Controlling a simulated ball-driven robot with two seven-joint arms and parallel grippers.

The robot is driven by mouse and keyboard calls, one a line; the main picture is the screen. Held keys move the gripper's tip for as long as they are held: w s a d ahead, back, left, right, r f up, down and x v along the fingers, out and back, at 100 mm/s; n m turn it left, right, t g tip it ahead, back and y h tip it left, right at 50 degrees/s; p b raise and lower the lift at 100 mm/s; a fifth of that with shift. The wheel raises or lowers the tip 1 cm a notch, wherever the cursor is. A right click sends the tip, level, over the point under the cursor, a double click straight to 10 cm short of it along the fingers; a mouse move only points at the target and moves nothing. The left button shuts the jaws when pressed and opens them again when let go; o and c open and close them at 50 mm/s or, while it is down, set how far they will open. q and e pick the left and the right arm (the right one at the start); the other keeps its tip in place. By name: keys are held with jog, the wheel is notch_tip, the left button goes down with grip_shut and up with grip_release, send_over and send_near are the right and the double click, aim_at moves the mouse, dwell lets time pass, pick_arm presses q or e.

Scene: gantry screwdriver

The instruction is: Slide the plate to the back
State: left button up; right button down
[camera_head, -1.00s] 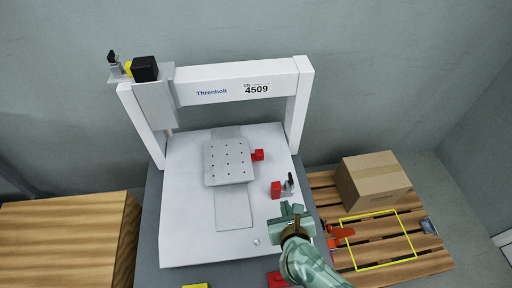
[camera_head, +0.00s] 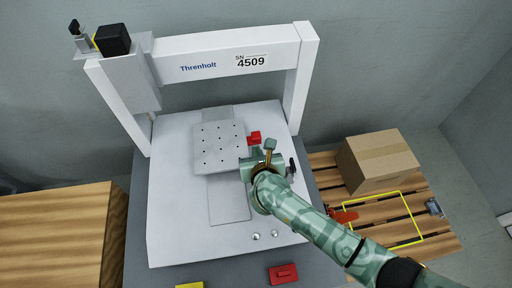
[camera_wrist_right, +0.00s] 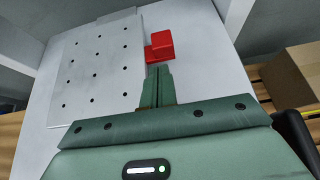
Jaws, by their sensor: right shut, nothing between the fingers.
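The grey plate (camera_head: 219,147) with rows of small holes lies on a track on the white machine bed. It also shows in the right wrist view (camera_wrist_right: 97,65). A red block (camera_head: 254,138) sits at the plate's right edge and shows large in the right wrist view (camera_wrist_right: 160,46). My right gripper (camera_head: 269,146) is shut and empty, just to the front right of the red block. In the right wrist view its fingers (camera_wrist_right: 157,80) point at the block; I cannot tell whether they touch it. My left gripper is out of view.
A white gantry (camera_head: 230,63) spans the bed behind the plate. The track (camera_head: 217,112) continues a little behind the plate. A black clamp handle (camera_head: 292,166) stands right of my gripper. A red button block (camera_head: 283,274) is at the front. A cardboard box (camera_head: 377,160) is on the pallet at right.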

aim_at(254, 136)
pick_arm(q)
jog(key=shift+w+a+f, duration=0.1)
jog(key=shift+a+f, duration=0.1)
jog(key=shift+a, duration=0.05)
pick_arm(e)
jog(key=shift+w+a, duration=0.2)
jog(key=shift+w, duration=0.65)
jog(key=w+b, duration=0.1)
jog(key=w, duration=0.1)
jog(key=w+b, duration=0.1)
jog(key=shift+w+a+f+b, duration=0.2)
jog(key=shift+w+a+b, duration=0.1)
jog(key=shift+w+a, duration=0.05)
jog(key=shift+w+r, duration=0.2)
jog(key=shift+w, duration=0.05)
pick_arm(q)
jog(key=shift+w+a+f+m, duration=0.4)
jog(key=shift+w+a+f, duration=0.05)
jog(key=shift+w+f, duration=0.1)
pick_arm(e)
jog(key=shift+d+r, duration=0.1)
jog(key=shift+r, duration=0.15)
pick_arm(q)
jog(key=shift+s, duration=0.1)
